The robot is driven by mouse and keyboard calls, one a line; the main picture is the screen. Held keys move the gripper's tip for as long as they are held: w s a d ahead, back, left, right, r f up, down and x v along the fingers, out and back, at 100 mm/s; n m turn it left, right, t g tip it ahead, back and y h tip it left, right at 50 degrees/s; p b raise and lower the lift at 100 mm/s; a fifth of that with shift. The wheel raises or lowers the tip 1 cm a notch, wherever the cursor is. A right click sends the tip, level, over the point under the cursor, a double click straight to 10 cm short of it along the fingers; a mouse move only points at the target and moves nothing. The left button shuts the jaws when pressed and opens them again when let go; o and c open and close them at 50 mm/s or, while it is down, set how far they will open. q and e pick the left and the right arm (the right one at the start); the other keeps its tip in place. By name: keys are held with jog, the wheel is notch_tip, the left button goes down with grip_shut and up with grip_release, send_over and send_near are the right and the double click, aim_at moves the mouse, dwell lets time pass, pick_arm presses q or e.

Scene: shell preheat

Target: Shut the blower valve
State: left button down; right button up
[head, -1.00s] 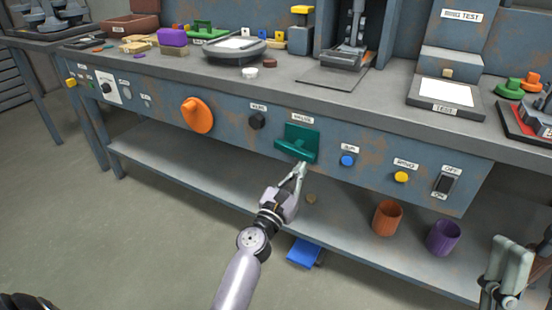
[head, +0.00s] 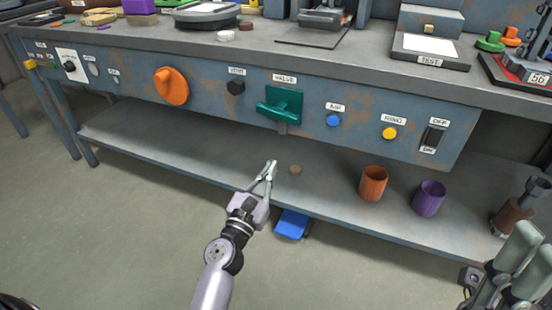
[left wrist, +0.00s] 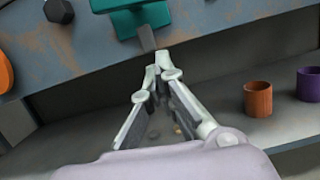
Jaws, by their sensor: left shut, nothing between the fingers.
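The blower valve (head: 281,106) is a green plate with a green crossbar handle under a VALVE label on the bench's front panel. The crossbar lies roughly level, and a short grey lever end shows below it. The valve's lower part and grey end also show at the top of the left wrist view (left wrist: 138,18). My left gripper (head: 271,166) is below the valve, apart from it in the head view, with its fingertips together and empty. The fingertips (left wrist: 160,64) point up towards the grey end. My right gripper (head: 520,262) is at the lower right, partly cut off.
An orange knob (head: 171,86) and a black knob (head: 236,87) are left of the valve. A blue button (head: 333,120), a yellow button (head: 389,133) and a black switch (head: 432,138) are right. Orange (head: 373,184) and purple (head: 429,198) cups stand on the lower shelf (head: 190,146).

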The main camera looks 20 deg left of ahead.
pick_arm(q)
jog(key=shift+v, duration=1.05)
